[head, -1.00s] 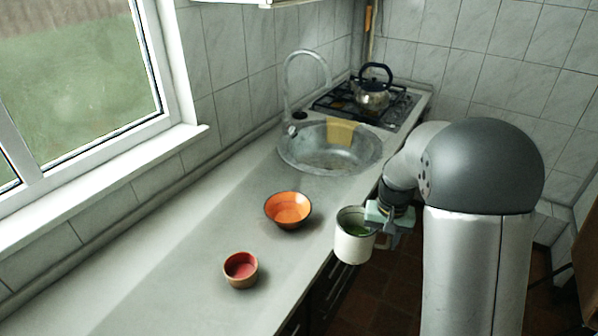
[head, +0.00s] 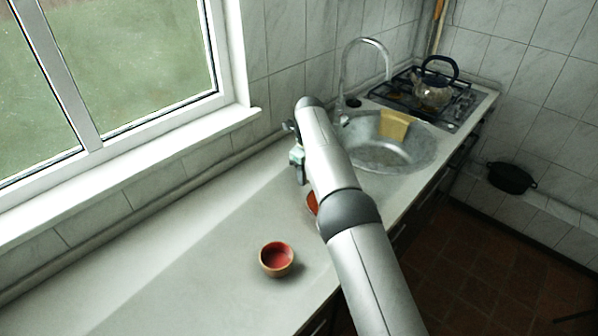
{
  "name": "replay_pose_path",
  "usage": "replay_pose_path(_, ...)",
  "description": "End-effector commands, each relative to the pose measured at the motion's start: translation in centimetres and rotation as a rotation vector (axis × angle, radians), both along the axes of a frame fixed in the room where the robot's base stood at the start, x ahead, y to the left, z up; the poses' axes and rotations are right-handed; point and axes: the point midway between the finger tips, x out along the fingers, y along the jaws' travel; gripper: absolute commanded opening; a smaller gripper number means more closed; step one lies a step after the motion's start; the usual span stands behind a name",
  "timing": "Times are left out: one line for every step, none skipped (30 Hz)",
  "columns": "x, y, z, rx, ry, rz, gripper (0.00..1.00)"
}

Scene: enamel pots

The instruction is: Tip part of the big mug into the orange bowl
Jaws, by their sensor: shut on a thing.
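The orange bowl (head: 311,202) is on the counter in the head view, with only a sliver of its left side showing past my arm. My gripper (head: 297,156) is partly in view at the left side of my arm, raised above the counter beyond the bowl. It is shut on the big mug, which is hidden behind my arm. I cannot see the mug's tilt or its contents.
A small bowl (head: 276,259), red inside, sits nearer on the counter (head: 200,275). Behind are the sink (head: 400,152) with a yellow cloth (head: 396,125), the faucet (head: 366,42) and a kettle (head: 432,92) on the stove. The counter's near left is clear.

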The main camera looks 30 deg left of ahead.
Motion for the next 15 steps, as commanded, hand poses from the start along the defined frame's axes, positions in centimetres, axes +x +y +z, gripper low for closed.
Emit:
replay_pose_path(-0.6,1.0,0.0,-0.001,-0.003,-0.021,0.00)
replay_pose_path(-0.8,1.4,0.0,0.000,-0.003,-0.035,0.00)
replay_pose_path(-1.1,1.8,0.0,0.001,-0.003,-0.050,0.00)
replay_pose_path(-1.2,2.0,0.0,0.001,-0.002,-0.057,0.00)
replay_pose_path(-1.3,2.2,0.0,0.003,-0.002,-0.063,0.00)
replay_pose_path(-1.4,2.4,-0.1,0.008,-0.004,-0.069,0.00)
replay_pose_path(-1.5,2.4,-0.1,0.014,-0.004,-0.071,0.00)
replay_pose_path(-1.5,2.5,-0.2,0.020,-0.006,-0.072,0.00)
replay_pose_path(-1.5,2.5,-0.4,0.032,-0.009,-0.072,0.00)
replay_pose_path(-1.4,2.6,-0.4,0.044,-0.012,-0.072,0.00)
replay_pose_path(-1.5,2.6,-0.6,0.055,-0.015,-0.073,0.00)
replay_pose_path(-1.5,2.6,-0.8,0.074,-0.021,-0.074,0.00)
replay_pose_path(-1.4,2.7,-0.9,0.092,-0.027,-0.072,0.00)
replay_pose_path(-1.4,2.8,-1.2,0.115,-0.032,-0.073,0.00)
replay_pose_path(-1.4,2.9,-1.5,0.145,-0.041,-0.073,0.00)
